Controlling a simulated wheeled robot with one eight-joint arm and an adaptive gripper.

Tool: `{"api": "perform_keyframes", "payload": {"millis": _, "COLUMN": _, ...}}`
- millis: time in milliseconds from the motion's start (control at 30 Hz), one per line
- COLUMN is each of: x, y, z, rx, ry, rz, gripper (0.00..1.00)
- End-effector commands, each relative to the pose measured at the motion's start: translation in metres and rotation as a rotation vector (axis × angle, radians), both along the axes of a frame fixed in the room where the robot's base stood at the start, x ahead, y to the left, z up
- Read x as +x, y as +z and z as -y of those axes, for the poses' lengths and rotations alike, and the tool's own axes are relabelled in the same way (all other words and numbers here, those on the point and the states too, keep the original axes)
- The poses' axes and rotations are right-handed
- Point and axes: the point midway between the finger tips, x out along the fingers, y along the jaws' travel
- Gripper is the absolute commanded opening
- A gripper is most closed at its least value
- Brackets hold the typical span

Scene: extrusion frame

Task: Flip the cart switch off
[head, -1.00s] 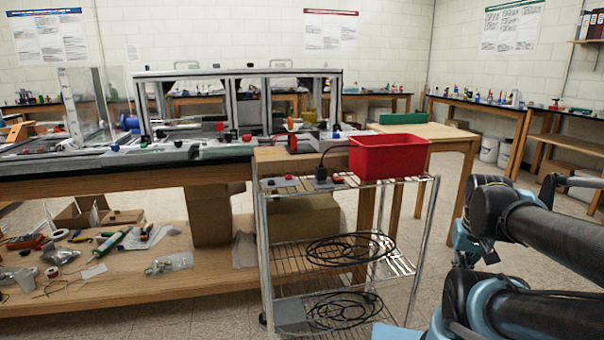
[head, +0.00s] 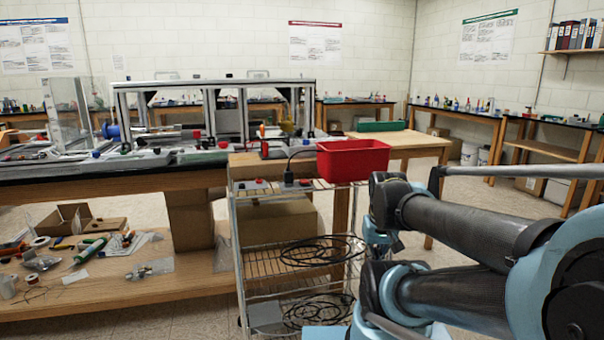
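The wire cart (head: 236,250) stands in the middle, in front of the end of the long bench. On its top shelf, at the left, lies a flat grey box (head: 249,191) with small red parts on it. A black plug-like piece with a cable (head: 289,172) stands just right of it. Which of these is the switch, and its on or off position, is too small to tell. My arm links fill the right side, right of and nearer than the cart. My gripper is not in view.
A red bin (head: 352,160) sits on the cart's top shelf at the right. Coiled black cables (head: 318,250) lie on the lower shelves. The long bench (head: 110,183) carries an aluminium extrusion frame (head: 215,86). A wooden table (head: 410,141) stands behind. Floor shows beyond my arm.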

Motion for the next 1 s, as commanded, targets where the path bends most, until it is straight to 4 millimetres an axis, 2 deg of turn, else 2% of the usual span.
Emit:
{"api": "perform_keyframes", "payload": {"millis": 67, "x": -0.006, "y": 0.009, "z": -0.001, "rx": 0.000, "ry": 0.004, "rz": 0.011, "gripper": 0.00}}
{"api": "perform_keyframes", "payload": {"millis": 167, "x": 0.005, "y": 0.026, "z": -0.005, "rx": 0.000, "ry": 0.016, "rz": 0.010, "gripper": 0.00}}
{"api": "perform_keyframes", "payload": {"millis": 267, "x": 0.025, "y": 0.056, "z": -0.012, "rx": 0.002, "ry": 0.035, "rz": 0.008, "gripper": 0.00}}
{"api": "perform_keyframes", "payload": {"millis": 467, "x": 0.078, "y": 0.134, "z": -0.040, "rx": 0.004, "ry": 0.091, "rz": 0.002, "gripper": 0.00}}
{"api": "perform_keyframes", "payload": {"millis": 667, "x": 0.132, "y": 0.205, "z": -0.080, "rx": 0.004, "ry": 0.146, "rz": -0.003, "gripper": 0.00}}
{"api": "perform_keyframes", "payload": {"millis": 800, "x": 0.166, "y": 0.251, "z": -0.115, "rx": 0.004, "ry": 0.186, "rz": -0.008, "gripper": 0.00}}
{"api": "perform_keyframes", "payload": {"millis": 1000, "x": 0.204, "y": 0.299, "z": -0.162, "rx": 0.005, "ry": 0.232, "rz": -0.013, "gripper": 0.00}}
